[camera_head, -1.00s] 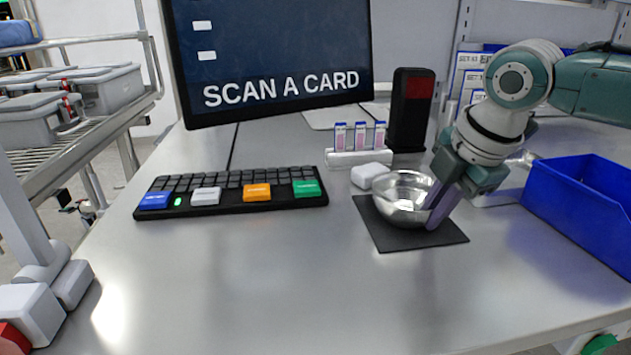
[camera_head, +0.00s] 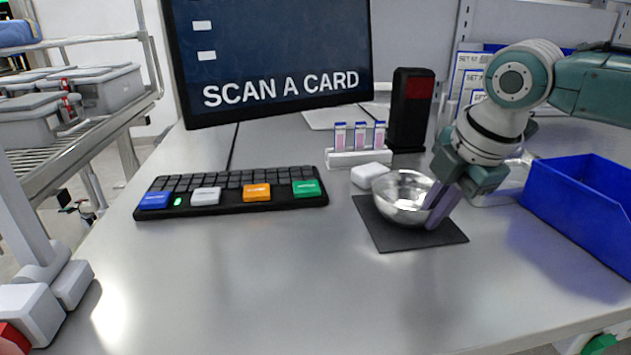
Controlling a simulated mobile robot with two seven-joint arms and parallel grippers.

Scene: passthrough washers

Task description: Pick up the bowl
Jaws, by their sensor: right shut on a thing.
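The shiny metal bowl (camera_head: 399,198) is upright over the black square mat (camera_head: 400,238), right of the keyboard. I cannot tell whether it touches the mat. My right gripper (camera_head: 436,212) reaches down from the right and is shut on the bowl's right rim, with its purple-grey fingers at the bowl's right wall. The fingers hide part of that side. My left gripper is not clearly in view.
A black keyboard (camera_head: 230,191) with coloured keys lies left of the mat. A white block (camera_head: 368,176), a slide rack (camera_head: 357,157) and a black post (camera_head: 410,110) stand behind the bowl. A blue bin (camera_head: 580,210) is at the right. The front of the table is clear.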

